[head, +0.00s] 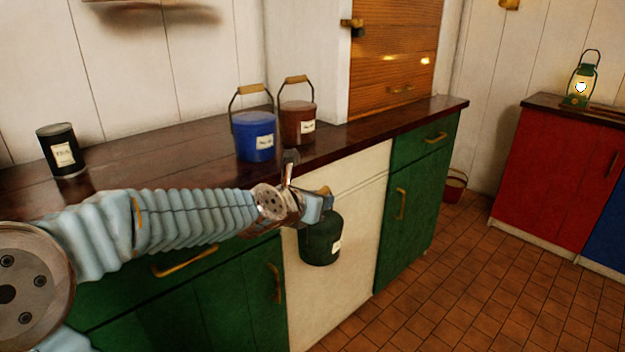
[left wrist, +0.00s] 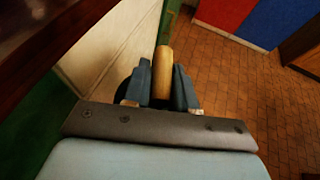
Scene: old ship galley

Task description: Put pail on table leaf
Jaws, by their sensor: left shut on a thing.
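A dark green pail (head: 320,241) with a white label hangs in front of the cream cabinet panel, below the counter edge. My left gripper (head: 325,198) is shut on its wooden handle. The wooden grip (left wrist: 162,68) shows between the two fingers of my left gripper (left wrist: 162,92) in the left wrist view, where the pail's body is mostly hidden. A blue pail (head: 254,136) and a brown pail (head: 297,123) stand on the counter, handles up. I cannot make out a table leaf in either view. My right gripper is not in view.
The dark wooden counter (head: 130,183) carries a black tea tin (head: 61,150) at left; its right stretch is clear. Green cabinets (head: 415,205) flank the cream panel. A red bucket (head: 454,186) stands on the tiled floor. A lantern (head: 580,85) sits on the far red cabinet (head: 550,170).

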